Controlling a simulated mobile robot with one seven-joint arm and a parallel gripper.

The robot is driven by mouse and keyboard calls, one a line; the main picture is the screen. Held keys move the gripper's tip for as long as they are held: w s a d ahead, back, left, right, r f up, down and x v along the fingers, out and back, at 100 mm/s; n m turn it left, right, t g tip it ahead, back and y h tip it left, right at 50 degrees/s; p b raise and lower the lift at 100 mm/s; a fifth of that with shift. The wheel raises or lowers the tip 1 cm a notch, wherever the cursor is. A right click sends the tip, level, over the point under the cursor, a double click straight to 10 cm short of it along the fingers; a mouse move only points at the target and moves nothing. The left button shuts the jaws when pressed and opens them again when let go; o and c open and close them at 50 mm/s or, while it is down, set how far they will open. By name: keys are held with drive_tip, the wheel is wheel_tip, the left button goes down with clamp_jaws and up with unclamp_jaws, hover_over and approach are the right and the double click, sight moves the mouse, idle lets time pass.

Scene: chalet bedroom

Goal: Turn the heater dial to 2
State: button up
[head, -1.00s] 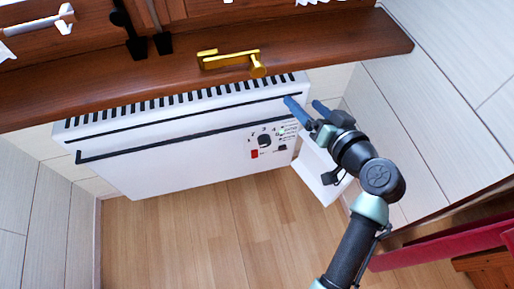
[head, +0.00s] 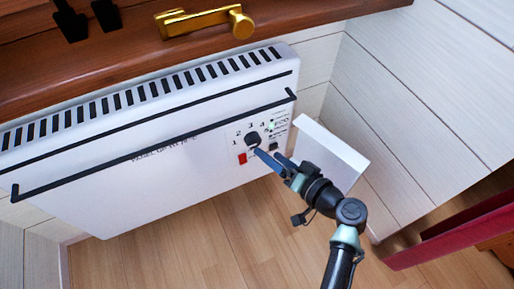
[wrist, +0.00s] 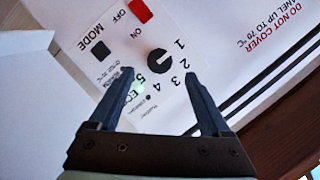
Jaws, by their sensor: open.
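The heater (head: 120,190) is a white wall panel. Its round black dial (head: 252,139) is near the right end, with numbers from 1 upward around it. In the wrist view the dial (wrist: 158,62) shows a short pale mark on its face, on the side of the 1 and 2; its exact setting is hard to tell. My gripper (head: 267,153) is open with blue fingers, just below and right of the dial. In the wrist view my gripper (wrist: 158,72) has its fingertips on either side of the dial, with a gap on both sides.
A red switch (head: 242,158) and a black mode button (wrist: 100,51) are near the dial. A white box-like piece (head: 328,158) stands right of the heater. A wooden sill (head: 110,75) with a brass handle (head: 205,20) runs above. Wooden floor (head: 190,250) is clear in front.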

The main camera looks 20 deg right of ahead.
sight(256, 144)
drive_tip(key=b+x, duration=0.2)
drive_tip(key=x, duration=0.4)
drive_tip(key=shift+w+a, duration=0.1)
drive_tip(key=shift+w, duration=0.15)
drive_tip(key=shift+c, duration=0.2)
clamp_jaws()
drive_tip(key=shift+f+m+b, duration=0.1)
drive_tip(key=shift+m+b, duration=0.2)
drive_tip(key=m+t+y+b, duration=0.1)
drive_tip(key=m, duration=0.1)
drive_tip(key=shift+f+m+y, duration=0.1)
drive_tip(key=shift+m+y, duration=0.3)
drive_tip(key=shift+m+t+y+b, duration=0.5)
drive_tip(key=shift+m+b, duration=0.35)
drive_tip(key=shift+m, duration=0.95)
drive_tip(key=shift+s, duration=0.1)
